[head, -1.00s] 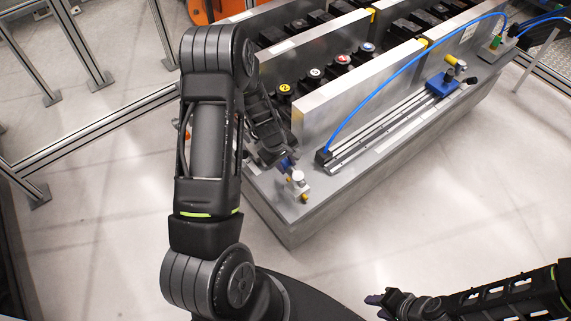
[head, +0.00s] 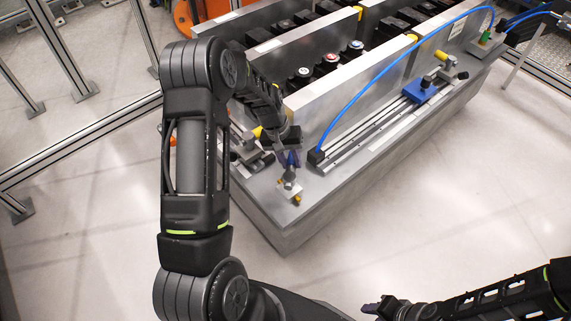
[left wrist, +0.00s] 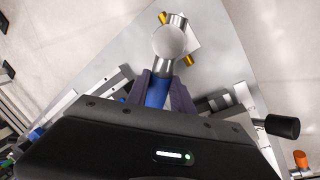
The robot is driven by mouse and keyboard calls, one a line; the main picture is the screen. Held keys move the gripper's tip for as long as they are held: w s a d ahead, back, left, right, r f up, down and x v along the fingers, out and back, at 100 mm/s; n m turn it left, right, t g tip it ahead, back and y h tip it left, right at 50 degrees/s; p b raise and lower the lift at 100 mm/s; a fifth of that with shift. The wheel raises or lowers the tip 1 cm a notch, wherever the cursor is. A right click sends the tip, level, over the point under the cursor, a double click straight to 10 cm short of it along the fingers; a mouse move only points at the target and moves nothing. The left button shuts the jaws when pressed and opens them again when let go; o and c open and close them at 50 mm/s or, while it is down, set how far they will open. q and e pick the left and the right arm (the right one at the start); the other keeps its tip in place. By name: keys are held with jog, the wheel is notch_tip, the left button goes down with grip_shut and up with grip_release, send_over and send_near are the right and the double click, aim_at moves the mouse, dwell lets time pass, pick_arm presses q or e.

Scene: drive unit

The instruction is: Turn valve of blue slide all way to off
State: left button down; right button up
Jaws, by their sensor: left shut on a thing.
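The valve (head: 290,179) is a silver fitting with brass-yellow ends at the near corner of the grey machine base. In the left wrist view its round metal top (left wrist: 169,42) shows just beyond my fingers. My left gripper (head: 288,159) is at the valve, shut on its blue handle (left wrist: 156,92), which lies between the purple-grey fingers. The handle's far side is hidden by the gripper. The blue slide (head: 420,90) sits on a silver rail, toward its far end. My right gripper (head: 374,306) is low in the head view, away from the machine; its opening is unclear.
A tall metal plate (head: 345,88) stands beside the rail, close to my left forearm. A blue hose (head: 385,70) arches over the rail. Buttons with coloured caps (head: 328,60) sit behind the plate. The floor (head: 430,190) in front is clear.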

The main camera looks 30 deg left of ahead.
pick_arm(q)
jog(key=d+m, duration=0.1)
jog(key=m, duration=0.1)
jog(key=d+m+g+b, duration=0.1)
jog(key=m, duration=0.1)
jog(key=shift+w+d+m+b, duration=0.1)
jog(key=shift+w+m+b, duration=0.2)
jog(key=shift+w, duration=0.1)
jog(key=shift+d+m+g+b, duration=0.15)
jog(key=shift+d+m+g, duration=0.25)
jog(key=shift+m, duration=0.55)
jog(key=shift+d+m+g+b, duration=0.2)
jog(key=shift+d+m, duration=0.3)
jog(key=shift+m, duration=0.45)
jog(key=shift+s, duration=0.1)
jog(key=c, duration=1.1)
grip_release()
jog(key=shift+r, duration=0.1)
jog(key=p+v, duration=0.1)
jog(key=v, duration=0.6)
jog(key=shift+a+r, duration=0.15)
jog(key=shift+r, duration=0.15)
